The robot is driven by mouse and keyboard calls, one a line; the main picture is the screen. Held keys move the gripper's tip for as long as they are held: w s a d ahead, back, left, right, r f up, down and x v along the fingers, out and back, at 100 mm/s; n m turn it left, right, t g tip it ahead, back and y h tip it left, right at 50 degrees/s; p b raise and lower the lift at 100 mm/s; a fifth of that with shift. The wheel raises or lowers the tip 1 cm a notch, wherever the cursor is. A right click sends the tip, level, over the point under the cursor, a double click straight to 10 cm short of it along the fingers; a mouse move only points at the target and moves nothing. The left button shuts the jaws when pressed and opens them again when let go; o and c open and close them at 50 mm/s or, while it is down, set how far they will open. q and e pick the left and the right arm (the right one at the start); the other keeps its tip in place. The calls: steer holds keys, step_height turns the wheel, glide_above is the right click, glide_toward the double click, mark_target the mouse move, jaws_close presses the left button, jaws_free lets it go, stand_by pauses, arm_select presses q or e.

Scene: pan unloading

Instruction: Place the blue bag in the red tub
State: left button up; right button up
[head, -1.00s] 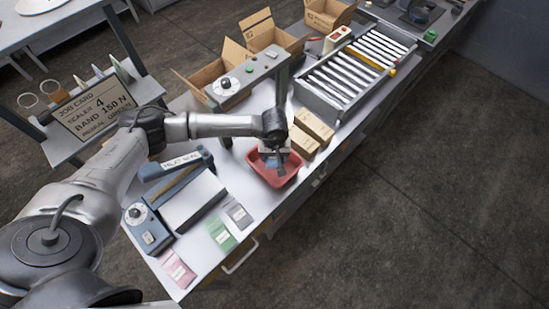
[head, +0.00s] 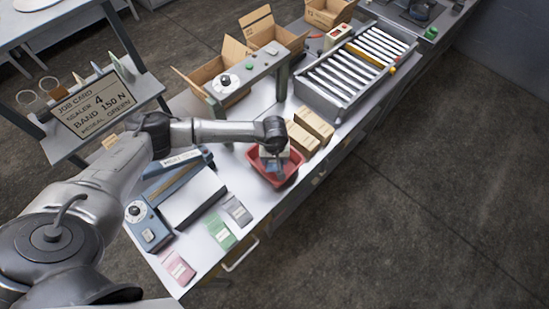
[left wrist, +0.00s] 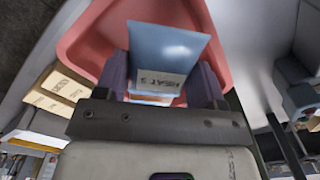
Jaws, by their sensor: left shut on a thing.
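The red tub (head: 289,180) stands on the white bench, right of the blue sealer. My left gripper (head: 273,160) is over the tub, low down at its opening. In the left wrist view my left gripper (left wrist: 163,85) is shut on the blue bag (left wrist: 168,47), which carries a white label. The bag lies between the two fingers, with the red tub (left wrist: 85,38) behind and around it. In the head view the bag (head: 275,166) shows only in part below the gripper. I cannot tell whether it touches the tub floor. My right gripper is not in view.
Pink (head: 178,267), green (head: 221,231) and grey (head: 237,210) bags lie at the bench's front left. The blue sealer (head: 150,226) stands left of the tub. Small cardboard boxes (head: 314,125) and a roller conveyor (head: 350,68) are behind it. A job card (head: 96,104) stands at left.

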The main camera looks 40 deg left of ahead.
arm_select(q)
steer(key=shift+f, duration=0.15)
steer(key=o, duration=1)
